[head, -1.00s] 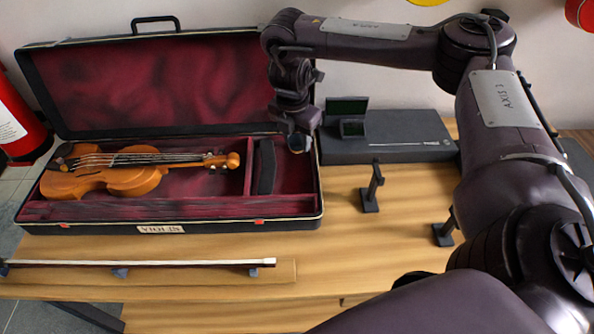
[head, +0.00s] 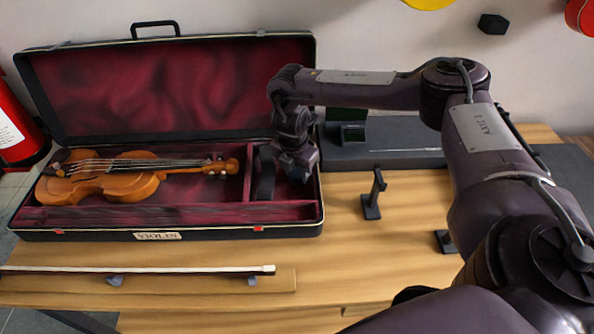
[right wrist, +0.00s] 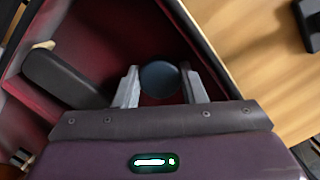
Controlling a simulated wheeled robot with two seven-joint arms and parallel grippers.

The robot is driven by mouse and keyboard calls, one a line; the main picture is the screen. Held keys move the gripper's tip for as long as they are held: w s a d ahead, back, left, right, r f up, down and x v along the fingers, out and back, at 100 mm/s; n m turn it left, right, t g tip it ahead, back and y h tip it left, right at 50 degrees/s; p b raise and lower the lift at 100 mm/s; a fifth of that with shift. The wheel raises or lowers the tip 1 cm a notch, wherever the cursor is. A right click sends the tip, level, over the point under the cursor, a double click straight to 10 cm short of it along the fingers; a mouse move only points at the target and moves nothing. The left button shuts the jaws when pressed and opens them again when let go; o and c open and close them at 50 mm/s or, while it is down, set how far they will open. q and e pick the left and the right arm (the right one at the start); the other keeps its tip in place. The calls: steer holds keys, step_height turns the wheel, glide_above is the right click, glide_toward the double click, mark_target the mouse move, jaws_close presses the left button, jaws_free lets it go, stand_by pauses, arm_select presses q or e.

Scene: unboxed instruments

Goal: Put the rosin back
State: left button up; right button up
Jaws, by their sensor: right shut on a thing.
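The rosin, a dark blue-grey round disc (right wrist: 160,78), is held between the two fingers of my right gripper (right wrist: 160,86) in the right wrist view. In the head view my right gripper (head: 297,172) is low over the right end of the open violin case (head: 170,228). The disc is hard to make out there. In the right wrist view the rosin is over the case's red-lined right compartment, beside a black padded piece (right wrist: 75,80). I cannot tell whether it touches the floor. My left gripper is not in view.
The violin (head: 110,180) lies in the case's left part. The bow (head: 140,270) rests on supports in front. A small black stand (head: 373,197) is right of the case. A dark slab (head: 400,155) with a small green-and-black box (head: 352,132) lies behind it.

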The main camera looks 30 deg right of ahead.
mark_target(297, 172)
steer(key=o, duration=0.6)
steer(key=shift+f, duration=0.15)
steer(key=r, duration=0.5)
steer(key=shift+a, duration=0.3)
steer(key=r+p, duration=0.1)
steer(key=r, duration=0.3)
steer(key=r+p, duration=0.1)
steer(key=r, duration=0.2)
steer(key=shift+s+a+r+p, duration=0.1)
steer(key=shift+s+a+p, duration=0.2)
steer(key=shift+a+p, duration=0.1)
